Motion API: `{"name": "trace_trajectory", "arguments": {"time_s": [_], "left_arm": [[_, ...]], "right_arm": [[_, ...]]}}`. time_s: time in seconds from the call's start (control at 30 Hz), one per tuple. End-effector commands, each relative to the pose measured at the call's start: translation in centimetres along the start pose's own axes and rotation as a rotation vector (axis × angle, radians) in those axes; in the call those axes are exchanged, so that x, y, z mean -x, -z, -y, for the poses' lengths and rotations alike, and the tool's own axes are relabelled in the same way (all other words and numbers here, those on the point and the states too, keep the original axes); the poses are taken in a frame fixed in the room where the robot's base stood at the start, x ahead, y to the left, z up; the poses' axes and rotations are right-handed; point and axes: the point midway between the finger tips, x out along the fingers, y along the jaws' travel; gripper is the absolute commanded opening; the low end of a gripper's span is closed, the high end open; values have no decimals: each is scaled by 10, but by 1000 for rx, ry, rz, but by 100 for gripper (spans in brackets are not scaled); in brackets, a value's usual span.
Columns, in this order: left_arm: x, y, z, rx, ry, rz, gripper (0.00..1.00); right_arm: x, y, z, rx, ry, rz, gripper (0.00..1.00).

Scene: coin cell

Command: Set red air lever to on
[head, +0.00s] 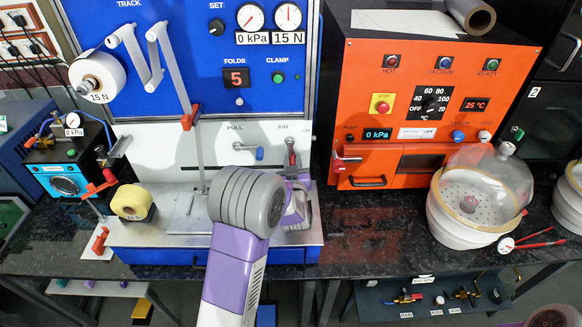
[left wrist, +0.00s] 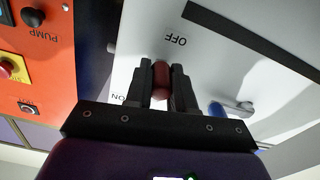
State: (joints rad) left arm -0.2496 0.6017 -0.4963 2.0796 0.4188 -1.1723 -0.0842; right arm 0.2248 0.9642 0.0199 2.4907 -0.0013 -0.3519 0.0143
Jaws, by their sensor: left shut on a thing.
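The red air lever (left wrist: 161,74) shows in the left wrist view between the two dark fingers of my left gripper (left wrist: 162,88). The fingers are shut on its red handle from both sides. The OFF mark (left wrist: 176,41) is printed just beyond the fingertips, and the ON mark (left wrist: 118,97) is partly hidden beside the left finger. In the head view the lever (head: 291,160) stands under the AIR label on the white panel, with my left gripper (head: 292,177) at it, mostly hidden behind my purple and grey arm. My right gripper is in neither view.
A blue PULL lever (head: 260,153) sits on the same white panel, left of the air lever; it also shows in the left wrist view (left wrist: 218,109). The orange oven (head: 345,100) stands close on the right. A yellow tape roll (head: 131,202) is at the left.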

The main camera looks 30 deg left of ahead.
Motion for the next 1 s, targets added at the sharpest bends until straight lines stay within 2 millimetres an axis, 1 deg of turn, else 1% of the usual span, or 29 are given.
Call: {"name": "trace_trajectory", "arguments": {"time_s": [0.03,0.4,0.7,1.0], "left_arm": [[0,-4,-1,41,0,-5,0],[0,-1,-17,386,-1,-4,0],[0,6,-29,672,-2,-3,0],[0,17,-38,955,-2,-2,0]], "right_arm": [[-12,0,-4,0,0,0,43],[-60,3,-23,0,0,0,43],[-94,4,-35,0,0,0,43],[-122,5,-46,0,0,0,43]]}}
